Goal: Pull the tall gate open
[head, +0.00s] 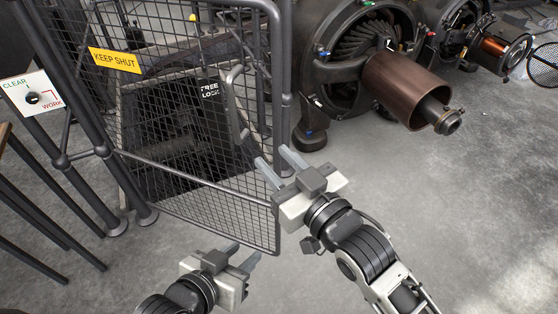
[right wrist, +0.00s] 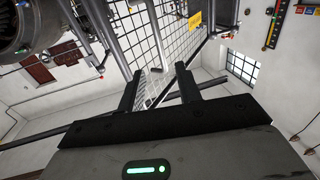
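The tall gate (head: 225,212) is grey wire mesh in a tube frame, with a yellow KEEP SHUT sign (head: 115,60). Its lower right corner reaches out over the floor towards me; I cannot tell how far it stands open. A bent grey handle (head: 237,105) is at its right side. My right gripper (head: 279,160) is open, its fingers apart beside the gate's right edge, below and right of the handle. In the right wrist view the fingers (right wrist: 158,84) are apart with nothing held. My left gripper (head: 242,256) is open and empty, low in front of the gate's bottom edge.
A CLEAR/WORK switch plate (head: 32,98) is left of the gate by dark posts. A large dynamo (head: 350,70) with a brown drum stands behind to the right. The grey floor (head: 480,200) at right is clear.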

